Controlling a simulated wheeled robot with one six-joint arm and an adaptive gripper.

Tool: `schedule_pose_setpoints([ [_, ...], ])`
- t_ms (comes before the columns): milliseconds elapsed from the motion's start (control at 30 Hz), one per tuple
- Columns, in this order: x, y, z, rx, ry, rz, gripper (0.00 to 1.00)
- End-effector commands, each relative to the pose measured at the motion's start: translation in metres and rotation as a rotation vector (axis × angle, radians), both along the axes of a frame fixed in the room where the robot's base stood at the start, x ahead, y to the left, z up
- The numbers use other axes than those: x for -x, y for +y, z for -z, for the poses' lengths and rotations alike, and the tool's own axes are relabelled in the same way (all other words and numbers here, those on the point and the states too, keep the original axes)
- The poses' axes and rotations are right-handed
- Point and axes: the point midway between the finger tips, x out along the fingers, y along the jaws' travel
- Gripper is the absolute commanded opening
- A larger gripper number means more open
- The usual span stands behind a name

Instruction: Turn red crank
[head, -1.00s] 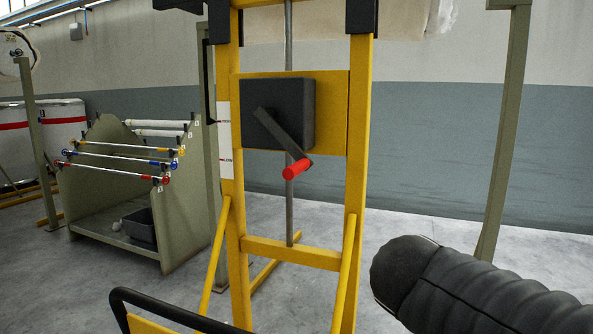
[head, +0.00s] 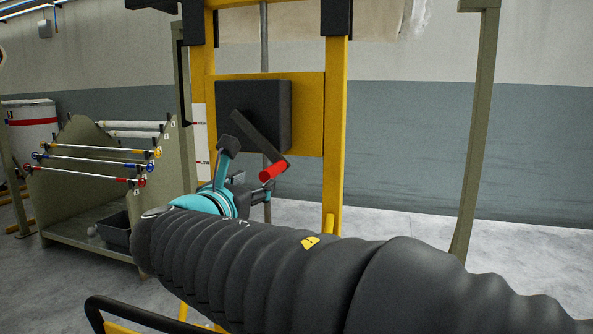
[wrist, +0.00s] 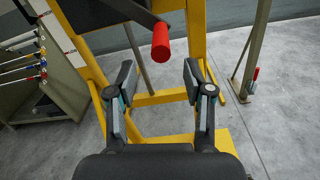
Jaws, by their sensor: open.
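The red crank handle (head: 272,171) sits at the lower right end of a dark crank arm (head: 257,137). The arm is joined to a black box (head: 270,100) on the yellow frame (head: 335,140). In the wrist view the red handle (wrist: 161,43) points toward me, above and between my fingers. My gripper (head: 245,168) is close to the handle in the head view; it also shows in the wrist view (wrist: 160,82), open with nothing between its fingers. The handle appears clear of both fingers. My dark arm hides the lower part of the frame in the head view.
A rack (head: 80,220) with several coloured-end rods stands at the left, with a dark bin (head: 115,230) in it. A greenish post (head: 476,130) stands at the right. A black rail (head: 130,308) is at the front. Grey floor at the right looks clear.

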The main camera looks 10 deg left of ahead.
Motion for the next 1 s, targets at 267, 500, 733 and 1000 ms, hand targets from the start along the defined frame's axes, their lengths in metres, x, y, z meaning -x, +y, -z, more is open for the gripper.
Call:
schedule_pose_setpoints([
  [267,-0.054,-0.004,0.000,-0.001,0.002,0.004,0.52],
  [500,-0.088,-0.006,0.000,-0.002,0.002,0.002,0.52],
  [733,-0.100,-0.007,0.000,-0.002,0.002,0.001,0.52],
  [1000,-0.101,-0.006,0.000,-0.003,0.002,0.001,0.49],
])
